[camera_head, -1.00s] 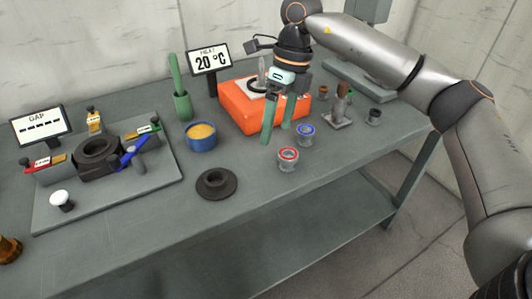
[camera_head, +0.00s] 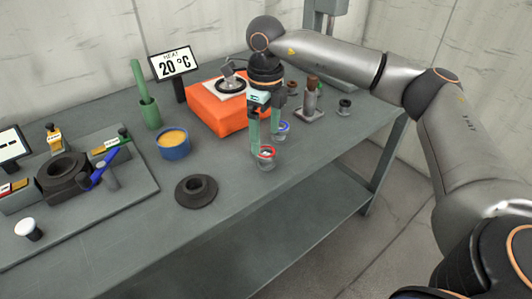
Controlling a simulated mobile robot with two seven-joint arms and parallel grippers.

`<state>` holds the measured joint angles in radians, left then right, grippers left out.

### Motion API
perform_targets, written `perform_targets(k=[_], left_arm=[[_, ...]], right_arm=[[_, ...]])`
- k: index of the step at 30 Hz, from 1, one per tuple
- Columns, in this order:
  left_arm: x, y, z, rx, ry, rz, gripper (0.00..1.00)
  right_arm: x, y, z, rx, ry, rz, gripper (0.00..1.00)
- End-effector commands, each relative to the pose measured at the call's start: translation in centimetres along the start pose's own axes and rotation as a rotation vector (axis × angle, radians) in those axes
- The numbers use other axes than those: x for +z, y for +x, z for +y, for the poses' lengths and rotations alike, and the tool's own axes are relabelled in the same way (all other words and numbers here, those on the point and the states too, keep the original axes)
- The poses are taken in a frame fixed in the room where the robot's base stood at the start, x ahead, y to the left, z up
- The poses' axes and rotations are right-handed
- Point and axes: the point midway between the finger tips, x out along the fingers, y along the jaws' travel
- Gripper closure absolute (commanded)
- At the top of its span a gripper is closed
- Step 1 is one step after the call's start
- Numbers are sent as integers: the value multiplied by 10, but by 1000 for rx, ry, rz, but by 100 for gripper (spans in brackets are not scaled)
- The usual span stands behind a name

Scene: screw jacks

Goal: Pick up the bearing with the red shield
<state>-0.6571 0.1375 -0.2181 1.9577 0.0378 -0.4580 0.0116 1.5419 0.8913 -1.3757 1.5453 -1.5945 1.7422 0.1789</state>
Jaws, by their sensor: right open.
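The bearing with the red shield (camera_head: 266,162) stands on the bench near its front edge, a small grey ring with a red top. My right gripper (camera_head: 264,143) points down with its green fingers apart, just above and partly in front of this bearing. My left gripper is not in view.
An orange heater block (camera_head: 215,118) stands behind the gripper, beside a "20 °C" display (camera_head: 172,64). A blue bowl (camera_head: 174,147) and a black flanged ring (camera_head: 196,191) are to the left. A fixture plate (camera_head: 135,195) lies far left. The bench front is clear.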

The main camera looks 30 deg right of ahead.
Motion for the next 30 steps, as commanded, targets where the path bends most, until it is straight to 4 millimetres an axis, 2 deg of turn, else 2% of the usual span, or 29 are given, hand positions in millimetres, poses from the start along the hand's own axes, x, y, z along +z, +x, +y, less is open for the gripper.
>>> perform_targets(k=[3, 7, 16, 30], left_arm=[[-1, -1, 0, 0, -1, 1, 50], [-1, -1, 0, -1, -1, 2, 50], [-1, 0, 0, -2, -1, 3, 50], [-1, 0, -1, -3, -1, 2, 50]], right_arm=[[-4, 20, 1, 0, 1, 5, 7], [-3, 35, 1, 1, 2, 2, 7], [-3, 39, 1, 1, 1, 1, 8], [-2, 38, 1, 1, 1, 1, 61]])
